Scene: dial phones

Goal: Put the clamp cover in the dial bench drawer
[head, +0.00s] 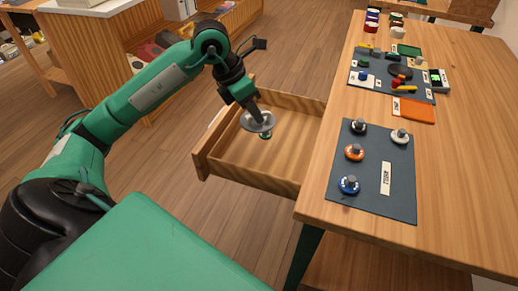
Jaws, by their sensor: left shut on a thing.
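My left gripper (257,112) is over the open dial bench drawer (213,170) and is shut on a round grey cover (258,122), which looks like the clamp cover. The cover hangs inside the outline of the drawer, near its far left part. I cannot tell whether it touches the drawer floor. The drawer is pulled out to the left from the wooden bench (460,160). My right gripper is not in view.
On the bench, a dark mat (372,205) holds several round dials. Behind it are an orange pad (413,110) and another mat with tools and small parts. A wooden cabinet (90,50) stands at the back left. Most of the drawer floor is clear.

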